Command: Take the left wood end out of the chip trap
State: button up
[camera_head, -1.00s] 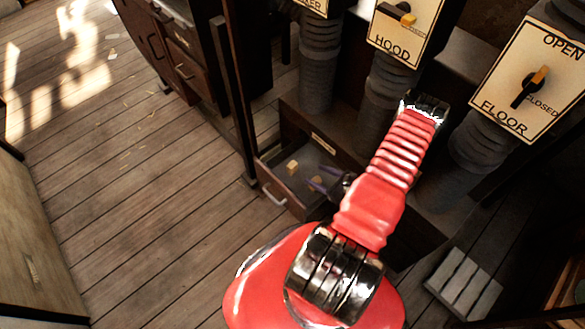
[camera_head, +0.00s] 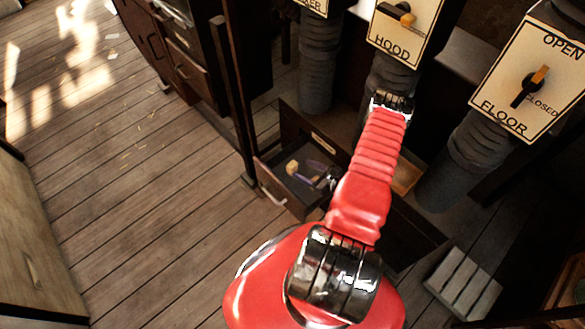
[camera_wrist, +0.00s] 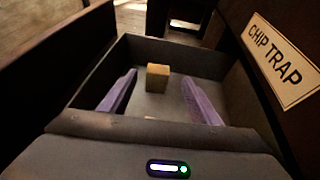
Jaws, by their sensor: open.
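The chip trap is an open dark drawer (camera_head: 282,197) low in the cabinet in the head view; its walls (camera_wrist: 190,54) also frame the wrist view. A light wood block (camera_head: 292,167) lies on its floor on the left in the head view. In the wrist view a wood block (camera_wrist: 157,77) shows between the fingertips, with gaps on both sides. A second bit of wood (camera_wrist: 150,117) shows just above my gripper's body, mostly hidden. My gripper (camera_head: 309,171) has purple fingers, spread open and reaching into the drawer, with nothing held.
A "CHIP TRAP" label (camera_wrist: 283,62) is on the dark front at the right in the wrist view. Ribbed hoses (camera_head: 318,65) and the HOOD (camera_head: 405,28) and FLOOR (camera_head: 530,80) switch plates stand behind.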

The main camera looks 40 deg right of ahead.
aim_at(294, 165)
jog(key=x, duration=0.5)
jog(key=shift+s+a, duration=0.1)
jog(key=shift+a, duration=0.1)
dwell(0.3)
jog(key=c, duration=1.1)
jog(key=shift+r, duration=5)
